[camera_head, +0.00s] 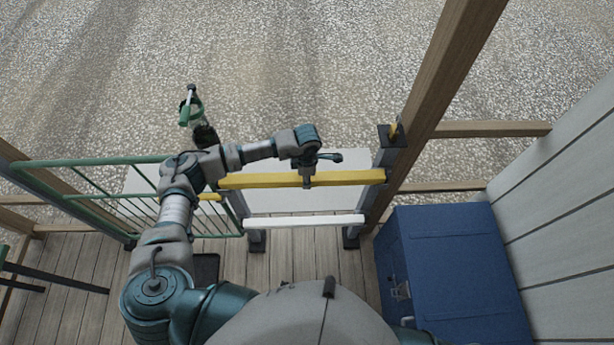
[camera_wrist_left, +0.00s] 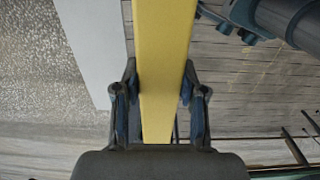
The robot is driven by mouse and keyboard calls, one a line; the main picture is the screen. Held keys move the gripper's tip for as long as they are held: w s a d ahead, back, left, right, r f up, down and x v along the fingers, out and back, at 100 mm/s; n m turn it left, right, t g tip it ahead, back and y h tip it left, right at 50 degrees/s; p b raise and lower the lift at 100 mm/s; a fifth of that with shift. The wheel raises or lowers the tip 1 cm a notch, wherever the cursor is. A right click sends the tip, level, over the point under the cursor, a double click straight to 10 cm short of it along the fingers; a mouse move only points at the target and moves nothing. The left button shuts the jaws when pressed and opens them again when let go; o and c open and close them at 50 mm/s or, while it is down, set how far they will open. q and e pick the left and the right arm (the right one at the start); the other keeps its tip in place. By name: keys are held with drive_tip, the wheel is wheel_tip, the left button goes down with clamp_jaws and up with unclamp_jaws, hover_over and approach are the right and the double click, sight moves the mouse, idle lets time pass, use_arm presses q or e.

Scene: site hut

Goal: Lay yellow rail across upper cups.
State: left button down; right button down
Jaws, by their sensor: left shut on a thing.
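The yellow rail (camera_head: 345,179) runs level, left to right, between two grey posts. My left gripper (camera_head: 307,181) is shut on it near its middle, from above. In the left wrist view the yellow rail (camera_wrist_left: 162,60) passes between the two fingers (camera_wrist_left: 160,112). The rail's right end overlaps the right post (camera_head: 382,160) in the picture, and its left end is by the left post (camera_head: 237,204). I cannot tell whether either end sits in a cup; the upper cups are not clearly made out. My right gripper is out of view.
A white rail (camera_head: 305,220) spans the posts lower down. A green railing (camera_head: 90,163) stands at the left and a blue chest (camera_head: 455,265) at the right. A pale panel (camera_head: 340,200) lies behind the rails. A wooden beam (camera_head: 440,85) rises beside the right post.

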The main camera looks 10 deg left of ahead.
use_arm(q)
drive_tip(key=shift+f, duration=0.1)
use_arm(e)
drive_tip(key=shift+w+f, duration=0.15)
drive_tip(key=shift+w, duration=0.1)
use_arm(q)
drive_tip(key=c, duration=0.7)
unclamp_jaws()
drive_tip(key=shift+d, duration=0.1)
drive_tip(key=shift+o, duration=0.6)
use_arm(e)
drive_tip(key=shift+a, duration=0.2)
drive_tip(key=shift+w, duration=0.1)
use_arm(q)
wheel_tip(320, 180, up, 12)
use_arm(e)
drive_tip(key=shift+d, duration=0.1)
use_arm(q)
drive_tip(key=shift+f, duration=0.1)
